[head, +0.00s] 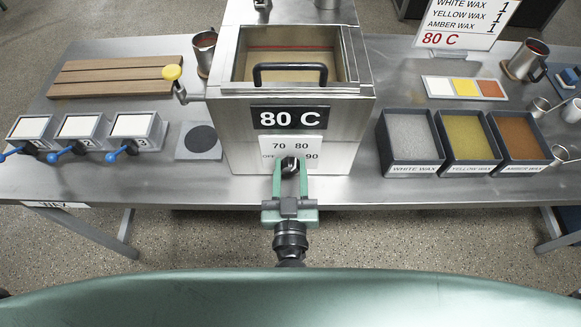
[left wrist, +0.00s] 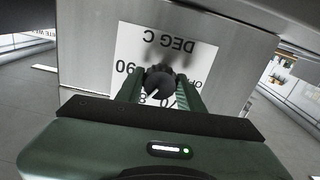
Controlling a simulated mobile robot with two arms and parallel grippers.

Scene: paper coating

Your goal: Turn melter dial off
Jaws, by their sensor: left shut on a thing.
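The melter (head: 235,140) is a steel box at the middle of the table, with a display (head: 290,117) reading 80 C. Below it a white dial plate (head: 310,147) shows OFF, 70, 80 and 90. The black dial (head: 289,165) sits on the lower part of the plate. My left gripper (head: 290,178) reaches the melter's front and is shut on the dial. In the left wrist view the dial (left wrist: 159,82) lies between the two fingers, with the plate (left wrist: 190,60) upside down behind it. My right gripper is not in view.
Trays of white, yellow and amber wax (head: 465,145) stand to the right of the melter. Several small boxes with blue-tipped handles (head: 82,133) stand to the left, near a dark round pad (head: 200,140). A yellow-knobbed lever (head: 172,73) sticks out from the melter's left side.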

